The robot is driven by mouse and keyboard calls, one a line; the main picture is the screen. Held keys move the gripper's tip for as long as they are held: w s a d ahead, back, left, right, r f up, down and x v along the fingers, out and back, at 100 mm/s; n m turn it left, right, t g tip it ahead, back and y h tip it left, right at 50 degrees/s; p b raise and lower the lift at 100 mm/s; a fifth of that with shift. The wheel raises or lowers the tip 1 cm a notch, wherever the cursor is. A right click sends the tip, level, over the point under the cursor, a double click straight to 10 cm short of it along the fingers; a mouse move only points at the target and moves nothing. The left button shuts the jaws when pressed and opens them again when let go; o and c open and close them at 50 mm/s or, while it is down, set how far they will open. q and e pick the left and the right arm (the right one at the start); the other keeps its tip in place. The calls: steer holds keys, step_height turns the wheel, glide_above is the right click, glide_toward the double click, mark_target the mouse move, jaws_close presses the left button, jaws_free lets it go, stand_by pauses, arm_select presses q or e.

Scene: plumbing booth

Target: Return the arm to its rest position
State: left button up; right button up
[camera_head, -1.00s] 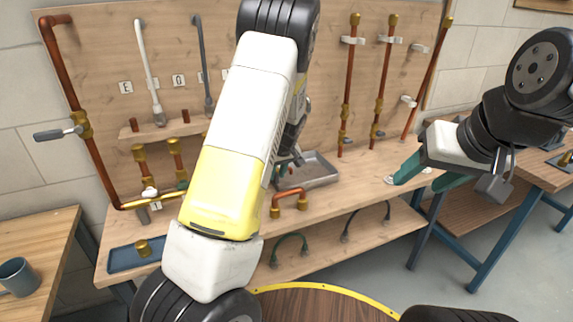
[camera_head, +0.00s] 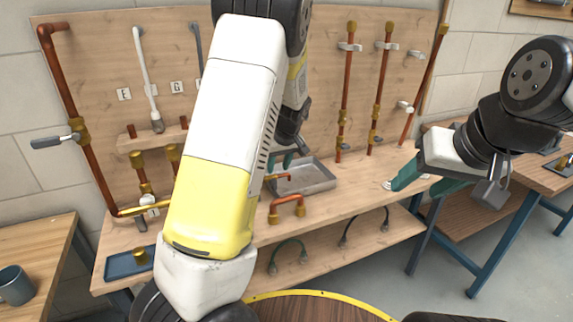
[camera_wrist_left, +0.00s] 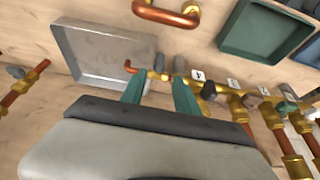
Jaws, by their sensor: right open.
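My left gripper (camera_head: 281,160) hangs above the bench beside a grey metal tray. Its teal fingers also show in the left wrist view (camera_wrist_left: 160,84), apart, with no object clearly gripped between them. A small copper and brass piece (camera_wrist_left: 155,74) shows just past the fingertips; whether it touches them I cannot tell. My left forearm hides the middle of the bench in the head view. My right gripper (camera_head: 426,180) is open and empty at the right, over the bench's right end.
The grey tray (camera_head: 318,182) stands on the bench, with a copper U-shaped pipe (camera_head: 287,203) in front. A blue tray (camera_head: 118,264) lies at the left. Vertical copper pipes (camera_head: 383,90) line the back panel. A mug (camera_head: 15,286) stands on the left table.

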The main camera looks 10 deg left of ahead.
arm_select(q)
steer(key=s+d+r+m+t+h, duration=0.1)
steer(key=s+r+m, duration=0.1)
steer(key=s+r, duration=0.4)
steer(key=s+d+r+m+h, duration=0.1)
steer(key=s+r, duration=0.5)
steer(key=s, duration=0.8)
steer(key=s+d+r+m+t+h, duration=0.1)
steer(key=s+r+m, duration=0.3)
steer(key=s, duration=0.7)
step_height(320, 180, up, 3)
steer(key=shift+f+t+h, duration=0.15)
steer(key=shift+t+h, duration=0.15)
steer(key=shift+h, duration=0.6)
